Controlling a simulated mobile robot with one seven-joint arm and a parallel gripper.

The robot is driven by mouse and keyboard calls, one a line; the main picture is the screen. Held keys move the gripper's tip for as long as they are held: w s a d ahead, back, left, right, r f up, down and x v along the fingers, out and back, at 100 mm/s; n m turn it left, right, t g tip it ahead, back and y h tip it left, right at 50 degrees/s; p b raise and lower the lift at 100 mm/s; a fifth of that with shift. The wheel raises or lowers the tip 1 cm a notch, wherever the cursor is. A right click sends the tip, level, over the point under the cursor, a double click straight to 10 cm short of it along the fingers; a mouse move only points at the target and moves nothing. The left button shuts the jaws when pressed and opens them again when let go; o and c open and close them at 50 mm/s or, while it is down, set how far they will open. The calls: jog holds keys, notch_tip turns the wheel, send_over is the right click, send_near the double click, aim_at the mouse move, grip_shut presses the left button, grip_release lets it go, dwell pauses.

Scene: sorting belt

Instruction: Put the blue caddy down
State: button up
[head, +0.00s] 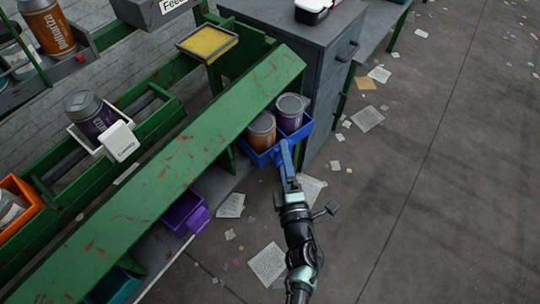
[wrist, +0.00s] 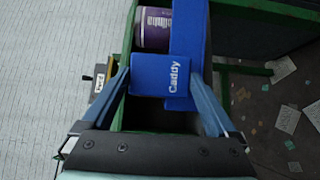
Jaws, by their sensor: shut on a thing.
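The blue caddy (head: 262,158) is in the head view, beside the right end of the green sloped rail and in front of the grey cabinet. It holds an orange-brown can (head: 262,132) and a purple can (head: 289,112) with grey lids. My gripper (head: 285,160) is at the caddy's near side. In the wrist view its two fingers lie on either side of the caddy's blue tab labelled "Caddy" (wrist: 160,75), shut on it. The purple can (wrist: 153,27) shows behind the tab. Whether the caddy's underside touches anything is hidden.
A green rail (head: 170,170) with red scuffs runs diagonally beside the caddy. A grey cabinet (head: 330,70) stands behind it. A purple bin (head: 185,212) sits low under the rail. A yellow pad (head: 207,42) lies further back. Papers litter the open floor (head: 430,180) on the right.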

aim_at(269, 152)
jog(key=w+a+b, duration=0.2)
jog(key=a, duration=0.1)
jog(key=shift+w+a+f, duration=0.15)
jog(key=shift+w+f, duration=0.1)
jog(key=shift+f, duration=0.45)
jog(key=shift+b, duration=0.3)
jog(key=shift+f, duration=0.2)
jog(key=o, duration=1.1)
jog(key=shift+r, duration=0.1)
